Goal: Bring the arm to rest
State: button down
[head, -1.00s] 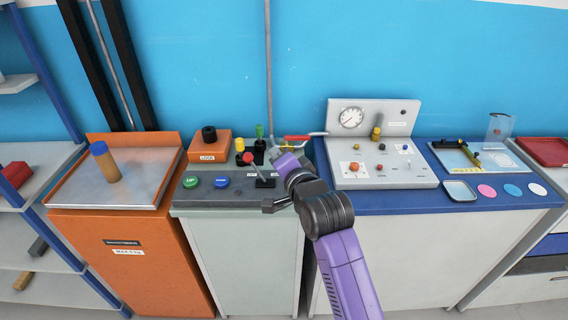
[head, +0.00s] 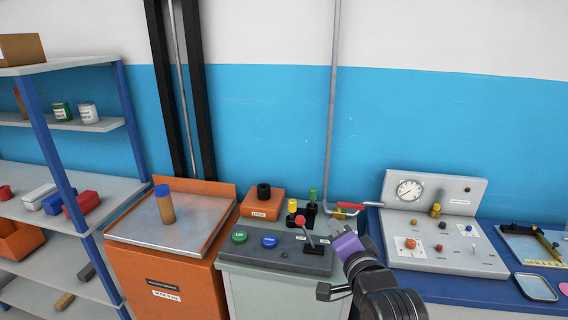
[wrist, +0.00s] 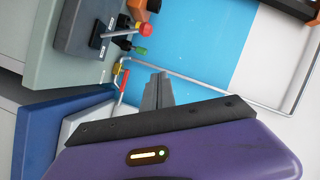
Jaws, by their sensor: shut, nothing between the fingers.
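My gripper (head: 340,240) is purple and shows at the lower right of the middle in the head view, in front of the grey console. In the wrist view its two grey fingers (wrist: 158,88) are together, with nothing between them. A red-knobbed lever (head: 302,222) stands on the dark control panel (head: 262,252), just left of the gripper in the head view. In the wrist view the red knob (wrist: 144,30) is apart from the fingers. My forearm hides part of the console's right side.
An orange lift table (head: 150,230) bears a blue-topped cylinder (head: 166,208). A red-handled pipe valve (head: 350,206) is behind the gripper. A gauge panel (head: 445,250) stands on the blue bench at right. Shelves (head: 70,190) stand at left. The space above the consoles is clear.

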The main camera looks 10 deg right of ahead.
notch_tip(320, 180, up, 4)
jog(key=n+t, duration=0.2)
jog(key=s+d+f+n+g, duration=0.1)
jog(key=s+f+n, duration=0.2)
jog(key=s, duration=1.3)
jog(key=s+d+f+n+g, duration=0.1)
jog(key=s+f+n, duration=0.2)
jog(key=s, duration=1.3)
jog(key=s+f+n+g, duration=0.1)
jog(key=s+f+n, duration=0.2)
jog(key=s+f, duration=0.5)
jog(key=s, duration=0.9)
jog(key=shift+d+f+h, duration=0.25)
jog(key=shift+d+h, duration=0.15)
